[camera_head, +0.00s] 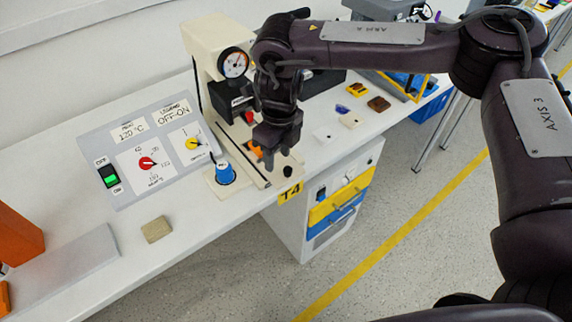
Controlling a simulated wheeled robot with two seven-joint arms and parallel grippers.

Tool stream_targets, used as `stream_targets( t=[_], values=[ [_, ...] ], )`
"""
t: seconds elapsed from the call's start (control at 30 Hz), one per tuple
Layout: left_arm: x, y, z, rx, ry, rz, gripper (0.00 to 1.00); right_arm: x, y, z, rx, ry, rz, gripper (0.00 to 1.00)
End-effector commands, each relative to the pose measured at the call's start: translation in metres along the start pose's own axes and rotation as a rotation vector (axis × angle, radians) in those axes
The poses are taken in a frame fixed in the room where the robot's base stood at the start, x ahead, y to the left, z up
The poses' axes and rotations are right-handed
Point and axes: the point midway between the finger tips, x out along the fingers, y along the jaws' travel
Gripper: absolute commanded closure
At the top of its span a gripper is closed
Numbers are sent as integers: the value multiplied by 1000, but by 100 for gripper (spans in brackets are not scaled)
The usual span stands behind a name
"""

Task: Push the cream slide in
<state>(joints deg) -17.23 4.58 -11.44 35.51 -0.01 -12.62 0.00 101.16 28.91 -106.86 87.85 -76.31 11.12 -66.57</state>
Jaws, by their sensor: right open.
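The cream machine (203,45) with a round dial (233,63) stands at the back of the bench. A cream slide-like plate (285,181) with a black round knob (287,171) reaches from its foot toward the bench's front edge. My right gripper (276,150) points down over this plate, just behind and left of the black knob, and is open. It hides part of the plate and an orange piece (254,150). I cannot tell whether the fingers touch the plate. My left gripper is not in view.
A blue knob (225,173) stands left of the plate. Farther left is a grey control panel (150,150) with a green switch, red knob and yellow dial. A tan block (156,229) lies in front of it. Several small pieces lie to the right, near a white tile (323,133).

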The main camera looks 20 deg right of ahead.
Motion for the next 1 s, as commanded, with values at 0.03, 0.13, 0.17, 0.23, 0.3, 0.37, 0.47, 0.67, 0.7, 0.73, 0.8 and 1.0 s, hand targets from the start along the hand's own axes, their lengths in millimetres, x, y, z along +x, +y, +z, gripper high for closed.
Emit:
stream_targets(
  t=[0.03,0.13,0.17,0.23,0.3,0.37,0.47,0.67,0.7,0.73,0.8,1.0],
  values=[
    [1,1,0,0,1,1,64,-9,-12,-4,4,13,-18,57],
    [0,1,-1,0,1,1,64,-16,-23,-10,10,33,-32,57],
    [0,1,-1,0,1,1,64,-16,-24,-11,10,36,-33,57],
    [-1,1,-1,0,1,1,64,-11,-26,-12,10,41,-34,57],
    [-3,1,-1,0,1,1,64,-2,-26,-13,10,42,-33,57],
    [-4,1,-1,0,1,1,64,8,-26,-13,11,42,-33,57],
    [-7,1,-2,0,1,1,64,25,-26,-13,10,41,-32,57],
    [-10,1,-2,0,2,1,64,51,-27,-14,10,38,-33,57],
    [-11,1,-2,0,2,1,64,54,-27,-14,11,39,-33,57],
    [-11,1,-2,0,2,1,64,56,-27,-14,11,39,-33,57],
    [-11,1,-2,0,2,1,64,59,-27,-14,11,37,-33,57],
    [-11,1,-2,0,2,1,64,60,-27,-14,10,36,-33,57]
  ],
)
